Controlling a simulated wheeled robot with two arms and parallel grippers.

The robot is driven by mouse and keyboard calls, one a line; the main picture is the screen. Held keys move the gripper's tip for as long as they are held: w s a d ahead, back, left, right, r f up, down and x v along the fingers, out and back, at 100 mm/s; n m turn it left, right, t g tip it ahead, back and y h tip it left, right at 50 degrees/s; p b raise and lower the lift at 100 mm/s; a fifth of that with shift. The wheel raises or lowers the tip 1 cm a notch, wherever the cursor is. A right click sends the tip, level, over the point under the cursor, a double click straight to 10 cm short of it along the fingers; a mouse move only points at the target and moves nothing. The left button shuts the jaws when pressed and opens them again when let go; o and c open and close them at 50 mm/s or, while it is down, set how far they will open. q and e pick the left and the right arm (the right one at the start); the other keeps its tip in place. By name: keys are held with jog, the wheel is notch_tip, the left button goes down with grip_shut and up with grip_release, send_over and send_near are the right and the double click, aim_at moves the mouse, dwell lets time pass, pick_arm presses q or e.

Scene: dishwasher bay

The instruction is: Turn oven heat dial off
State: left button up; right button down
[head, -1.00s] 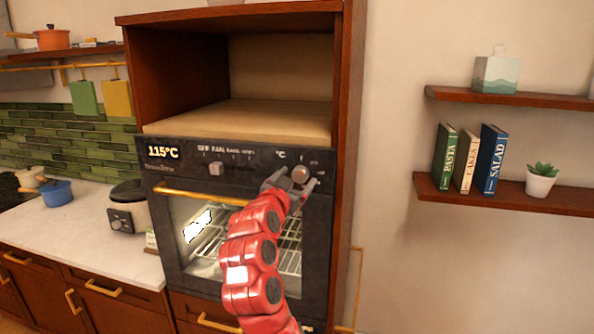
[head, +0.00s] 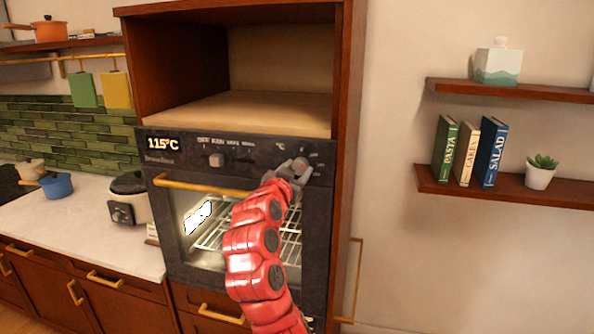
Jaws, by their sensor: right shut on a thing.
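The black oven (head: 165,172) is built into the wooden cabinet, and its display (head: 164,144) reads 115°C. The oven heat dial (head: 301,163) is the right-hand knob on the control panel, under a °C mark. My right gripper (head: 293,168) is at this dial with its fingers shut on it, hiding part of the knob. My red right arm crosses in front of the oven door. A second knob (head: 216,160) sits left of it on the panel. My left gripper is not in view.
A brass door handle (head: 200,186) runs along the top of the oven door, just below the panel. The cabinet's right side panel (head: 348,180) stands close to the right of my gripper. An open niche (head: 250,107) is above the oven.

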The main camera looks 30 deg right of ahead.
jog(key=shift+f, duration=0.1)
jog(key=shift+f+n+b, duration=0.1)
jog(key=shift+n+b, duration=1.2)
jog(key=shift+n, duration=1.7)
jog(key=shift+n+t, duration=0.3)
jog(key=shift+n, duration=0.9)
jog(key=shift+c, duration=1.5)
grip_release()
